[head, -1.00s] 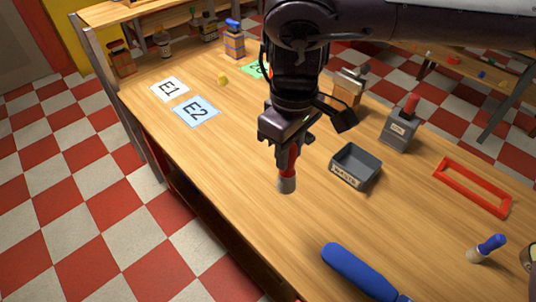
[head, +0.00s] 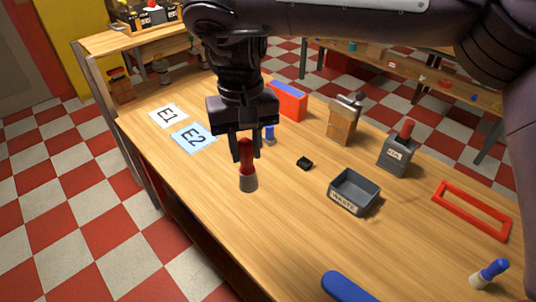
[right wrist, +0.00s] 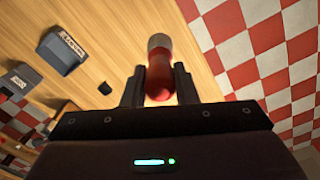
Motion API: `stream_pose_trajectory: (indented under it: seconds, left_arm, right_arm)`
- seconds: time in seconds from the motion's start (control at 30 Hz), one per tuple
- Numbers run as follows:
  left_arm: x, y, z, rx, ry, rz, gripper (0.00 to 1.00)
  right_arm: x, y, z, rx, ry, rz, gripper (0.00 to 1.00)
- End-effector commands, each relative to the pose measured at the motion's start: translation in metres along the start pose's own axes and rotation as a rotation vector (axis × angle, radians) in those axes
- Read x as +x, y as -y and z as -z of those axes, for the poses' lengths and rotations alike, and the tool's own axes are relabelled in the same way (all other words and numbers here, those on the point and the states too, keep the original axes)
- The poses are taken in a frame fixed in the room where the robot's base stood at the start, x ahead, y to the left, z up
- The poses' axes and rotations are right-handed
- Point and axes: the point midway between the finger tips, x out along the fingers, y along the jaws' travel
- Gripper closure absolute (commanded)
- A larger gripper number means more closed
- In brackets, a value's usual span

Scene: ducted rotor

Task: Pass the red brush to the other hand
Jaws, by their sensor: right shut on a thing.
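The red brush (head: 246,160) has a red handle and a grey lower end. My right gripper (head: 246,148) is shut on its handle and holds it roughly upright, grey end down, over the left part of the workbench (head: 290,235). I cannot tell whether its lower end touches the bench. In the right wrist view the brush (right wrist: 158,62) sits between the two fingers of my right gripper (right wrist: 159,85), its grey end pointing away from the palm. My left gripper is not in view.
A grey waste tray (head: 345,206) stands right of the brush, with a small black piece (head: 304,163) nearer. Behind are a grey red-topped holder (head: 396,158) and a wooden block (head: 342,125). Right lie a red frame (head: 470,212) and a blue-handled brush (head: 488,273). Cards E1 (head: 167,115) and E2 (head: 192,137) lie left.

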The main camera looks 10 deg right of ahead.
Motion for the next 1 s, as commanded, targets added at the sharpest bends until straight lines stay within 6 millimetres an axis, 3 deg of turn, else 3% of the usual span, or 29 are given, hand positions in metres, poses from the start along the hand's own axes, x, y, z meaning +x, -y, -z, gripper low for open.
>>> stream_pose_trajectory:
  seconds: [0.17, 0.33, 1.0]
  left_arm:
    - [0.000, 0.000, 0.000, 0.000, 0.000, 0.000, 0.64]
    - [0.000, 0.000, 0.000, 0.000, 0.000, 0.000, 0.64]
    - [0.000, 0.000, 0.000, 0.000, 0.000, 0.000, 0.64]
  right_arm:
    - [0.002, 0.006, 0.007, 0.013, 0.000, 0.000, 1.00]
    - [0.012, 0.002, 0.003, -0.125, 0.002, 0.002, 1.00]
    - [0.087, -0.030, -0.025, -1.214, -0.004, 0.001, 1.00]
